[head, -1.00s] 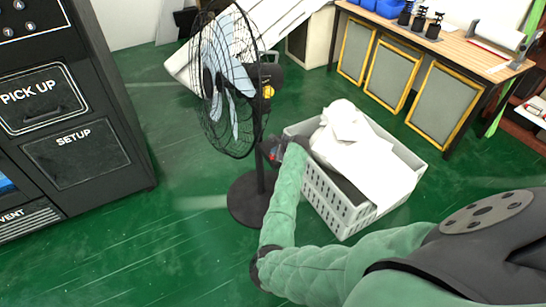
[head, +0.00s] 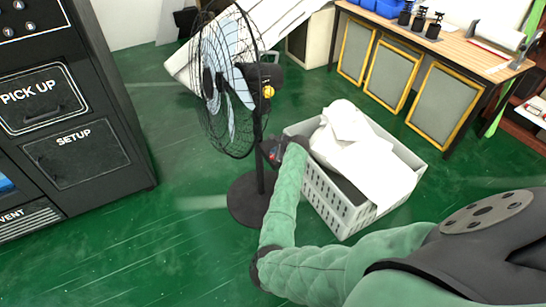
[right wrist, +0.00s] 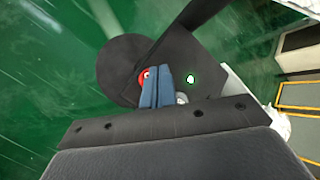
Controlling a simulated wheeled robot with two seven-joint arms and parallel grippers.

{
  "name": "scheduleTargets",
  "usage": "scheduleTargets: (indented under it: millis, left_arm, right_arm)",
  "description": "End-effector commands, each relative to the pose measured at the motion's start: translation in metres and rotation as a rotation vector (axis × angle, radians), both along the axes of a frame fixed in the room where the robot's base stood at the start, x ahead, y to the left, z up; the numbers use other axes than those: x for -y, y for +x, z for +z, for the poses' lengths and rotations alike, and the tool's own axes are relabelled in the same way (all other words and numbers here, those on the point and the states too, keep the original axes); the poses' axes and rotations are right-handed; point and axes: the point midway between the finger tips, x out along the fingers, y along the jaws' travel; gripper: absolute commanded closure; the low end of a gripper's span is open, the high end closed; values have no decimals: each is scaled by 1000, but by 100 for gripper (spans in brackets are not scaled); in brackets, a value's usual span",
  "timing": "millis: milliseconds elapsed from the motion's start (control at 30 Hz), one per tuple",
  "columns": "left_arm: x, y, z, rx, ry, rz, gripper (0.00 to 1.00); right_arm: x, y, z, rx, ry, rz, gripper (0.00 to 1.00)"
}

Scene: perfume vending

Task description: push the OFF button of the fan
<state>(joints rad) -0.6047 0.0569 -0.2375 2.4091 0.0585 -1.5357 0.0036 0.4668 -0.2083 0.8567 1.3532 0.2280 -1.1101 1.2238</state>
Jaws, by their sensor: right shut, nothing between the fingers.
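The black standing fan (head: 228,85) is left of my right arm in the head view, with a caged head, a pole and a round base. Its dark control panel (right wrist: 205,70) fills the middle of the right wrist view. A red button (right wrist: 146,74) shows at the left of my fingers, partly covered by them. A pale button with a green rim (right wrist: 190,79) lies to their right. My right gripper (right wrist: 159,74) is shut and empty, its blue fingertips over the panel beside the red button. Contact cannot be told. My left gripper is out of view.
A light grey crate (head: 345,215) with white cloth stands just right of the fan and my right forearm. A black vending machine (head: 75,110) stands at the left. A wooden table (head: 465,55) is at the back right. Green floor is open at the front left.

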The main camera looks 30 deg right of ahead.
Motion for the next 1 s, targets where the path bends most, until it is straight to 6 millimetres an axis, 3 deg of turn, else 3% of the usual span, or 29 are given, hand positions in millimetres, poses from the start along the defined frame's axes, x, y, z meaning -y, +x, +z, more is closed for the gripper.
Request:
scheduleTargets:
  millis: [1000]
  left_arm:
    - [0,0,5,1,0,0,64]
  right_arm:
    - [0,0,-8,0,0,0,100]
